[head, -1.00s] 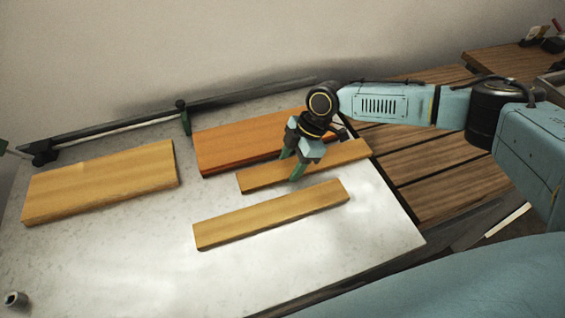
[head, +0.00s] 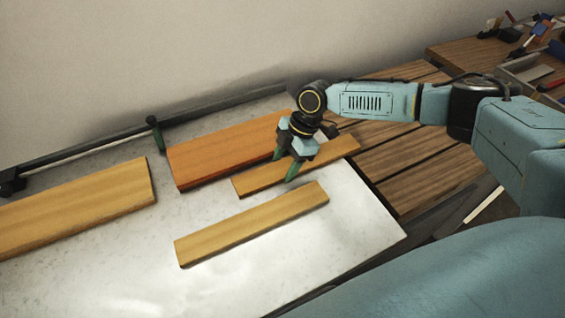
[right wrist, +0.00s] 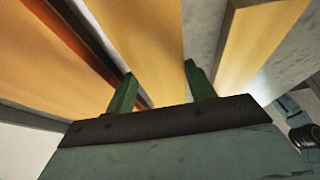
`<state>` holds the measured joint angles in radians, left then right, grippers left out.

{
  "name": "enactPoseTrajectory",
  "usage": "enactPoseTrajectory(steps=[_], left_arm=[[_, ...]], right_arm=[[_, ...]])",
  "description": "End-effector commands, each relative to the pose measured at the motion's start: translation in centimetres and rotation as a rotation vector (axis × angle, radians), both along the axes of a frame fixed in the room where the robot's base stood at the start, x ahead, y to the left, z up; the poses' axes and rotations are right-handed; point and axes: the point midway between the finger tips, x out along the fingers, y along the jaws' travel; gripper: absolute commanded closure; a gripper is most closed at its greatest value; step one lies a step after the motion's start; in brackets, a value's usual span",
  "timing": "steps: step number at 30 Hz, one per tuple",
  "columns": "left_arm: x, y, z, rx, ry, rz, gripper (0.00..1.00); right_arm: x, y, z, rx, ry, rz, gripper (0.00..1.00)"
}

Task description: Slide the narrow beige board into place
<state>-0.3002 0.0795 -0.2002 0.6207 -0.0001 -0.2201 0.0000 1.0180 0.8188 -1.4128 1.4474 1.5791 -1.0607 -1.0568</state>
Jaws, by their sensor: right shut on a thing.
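A narrow yellow-tan board (head: 250,182) lies along the near side of the wide orange board (head: 225,152), set off to the right of its left end. My right gripper (head: 285,170) comes down over its middle and is shut on it, a finger on each side. In the right wrist view, this board (right wrist: 145,40) runs between the two green fingertips (right wrist: 158,88). A second narrow yellow-tan board (head: 255,222) lies free in front, roughly parallel; it also shows at the right of the wrist view (right wrist: 262,38). My left gripper is out of view.
A wide yellow board (head: 85,205) lies at the left on the pale stone table (head: 130,275). Slatted wood (head: 420,165) lies to the right. The pale tabletop in front is clear.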

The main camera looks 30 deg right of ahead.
Motion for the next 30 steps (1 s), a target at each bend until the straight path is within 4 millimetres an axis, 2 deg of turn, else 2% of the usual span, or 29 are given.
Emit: enactPoseTrajectory(steps=[30], left_arm=[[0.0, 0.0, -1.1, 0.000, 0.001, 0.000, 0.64]], right_arm=[[0.0, -8.3, 0.0, -0.001, -0.001, -0.002, 0.76]])
